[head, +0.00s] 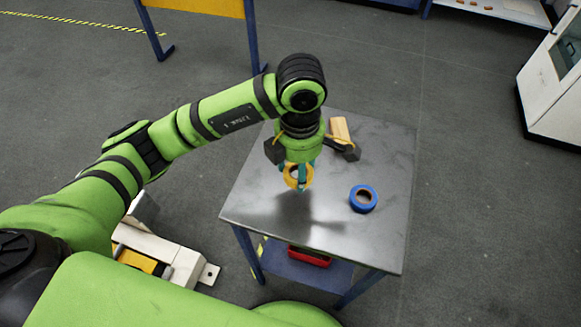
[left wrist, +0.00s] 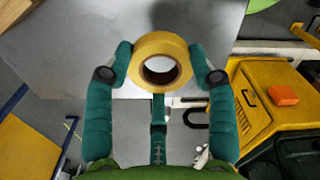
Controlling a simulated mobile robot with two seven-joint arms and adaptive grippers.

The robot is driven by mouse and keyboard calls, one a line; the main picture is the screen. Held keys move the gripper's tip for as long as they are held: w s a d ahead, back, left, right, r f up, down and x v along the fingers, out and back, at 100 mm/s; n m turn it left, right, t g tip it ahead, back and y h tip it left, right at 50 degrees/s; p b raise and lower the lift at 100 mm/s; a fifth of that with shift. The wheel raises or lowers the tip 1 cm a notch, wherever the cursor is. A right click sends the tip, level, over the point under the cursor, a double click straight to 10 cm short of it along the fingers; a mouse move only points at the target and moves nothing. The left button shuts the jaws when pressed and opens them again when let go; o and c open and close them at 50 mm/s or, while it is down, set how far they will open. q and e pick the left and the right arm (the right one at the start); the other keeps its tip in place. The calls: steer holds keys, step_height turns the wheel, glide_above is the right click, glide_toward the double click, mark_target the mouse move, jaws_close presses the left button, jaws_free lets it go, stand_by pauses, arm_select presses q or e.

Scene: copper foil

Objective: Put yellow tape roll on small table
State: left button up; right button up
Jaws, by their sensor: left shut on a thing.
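My left gripper (head: 299,177) is shut on the yellow tape roll (head: 291,176) and holds it over the small table (head: 245,200), which has a grey metal top and blue legs. In the left wrist view the yellow tape roll (left wrist: 146,47) sits between the two teal fingers of the left gripper (left wrist: 160,60), with the grey table top (left wrist: 85,55) beyond it. A shadow on the table top below suggests the roll is apart from the surface. My right gripper is in neither view.
A blue tape roll (head: 363,198) lies on the table's right half. A wooden block (head: 340,129) lies near the back edge, partly behind my gripper. A red bin (head: 309,257) stands on the lower shelf. The table's front left area is clear.

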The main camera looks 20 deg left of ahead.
mark_target(285, 171)
arm_select(q)
steer(key=w+a+f, duration=0.2)
steer(key=a, duration=0.1)
steer(key=shift+w+a+f+p, duration=0.3)
steer(key=shift+w+f+p, duration=0.05)
steer(key=shift+p, duration=0.05)
step_height(285, 171, down, 3)
steer(key=shift+f+p, duration=0.15)
steer(key=shift+p, duration=0.3)
steer(key=shift+f, duration=0.35)
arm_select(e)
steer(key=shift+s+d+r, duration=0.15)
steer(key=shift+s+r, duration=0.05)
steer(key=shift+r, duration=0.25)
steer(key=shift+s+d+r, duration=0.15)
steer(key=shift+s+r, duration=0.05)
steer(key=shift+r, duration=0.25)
arm_select(q)
steer(key=shift+f, duration=0.15)
steer(key=o, duration=1.2)
steer(key=shift+c, duration=0.2)
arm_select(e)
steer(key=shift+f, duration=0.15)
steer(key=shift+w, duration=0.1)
